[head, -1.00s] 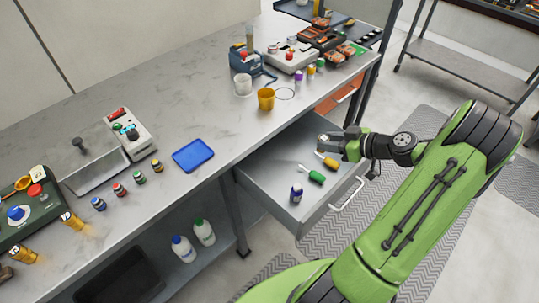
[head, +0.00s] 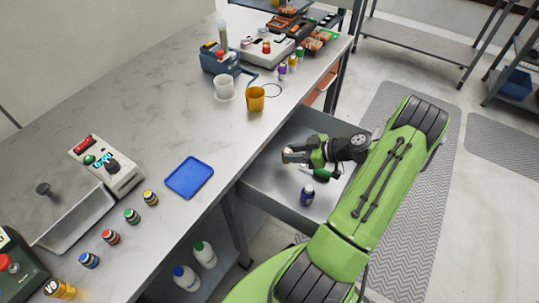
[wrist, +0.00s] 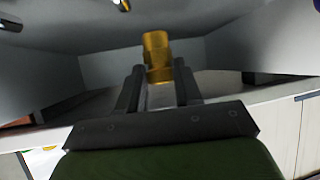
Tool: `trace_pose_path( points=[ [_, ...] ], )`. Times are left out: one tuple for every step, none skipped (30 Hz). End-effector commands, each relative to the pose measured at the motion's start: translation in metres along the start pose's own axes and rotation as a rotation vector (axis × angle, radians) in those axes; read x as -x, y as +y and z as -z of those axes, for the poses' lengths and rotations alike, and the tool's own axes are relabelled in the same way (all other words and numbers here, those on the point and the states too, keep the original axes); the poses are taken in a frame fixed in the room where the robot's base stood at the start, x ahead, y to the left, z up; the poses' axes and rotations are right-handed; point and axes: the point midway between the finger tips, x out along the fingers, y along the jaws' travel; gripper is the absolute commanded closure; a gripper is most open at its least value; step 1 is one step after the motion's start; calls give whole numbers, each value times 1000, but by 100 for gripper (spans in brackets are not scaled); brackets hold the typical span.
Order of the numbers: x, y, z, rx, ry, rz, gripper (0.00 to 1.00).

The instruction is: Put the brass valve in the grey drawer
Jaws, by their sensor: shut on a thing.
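My gripper (head: 294,155) is over the open grey drawer (head: 262,194), reaching in from the right. In the wrist view, the brass valve (wrist: 157,52) stands out beyond the two dark fingers (wrist: 160,86), and they are shut on its near end. In the head view the valve is too small and covered by the fingers to make out clearly. The drawer is pulled out from under the bench. I cannot tell how far the valve is above the drawer floor.
On the bench, a yellow cup (head: 255,99), a white cup (head: 224,88) and a blue tray (head: 189,177) stand nearby. The drawer's front-left floor is clear.

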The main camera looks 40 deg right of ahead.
Motion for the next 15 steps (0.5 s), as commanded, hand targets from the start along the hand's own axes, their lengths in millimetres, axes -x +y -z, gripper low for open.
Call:
trace_pose_path(
  points=[
    [-7,0,-12,-1,2,1,100],
    [-10,0,-17,-1,2,1,100],
    [-16,-1,-13,4,4,3,100],
    [-21,0,-8,6,4,3,100],
    [-26,0,-5,7,3,4,100],
    [-31,0,-2,5,1,2,100],
    [-34,0,0,4,1,3,100],
    [-37,0,2,4,2,2,100],
    [-40,0,4,4,2,1,100],
    [-42,0,5,3,2,0,100],
    [-44,0,6,3,1,0,100],
    [-47,0,8,4,1,1,100],
    [-51,0,9,4,1,2,100],
    [-55,0,12,4,2,2,100],
    [-62,-1,16,4,3,3,100]
  ],
)
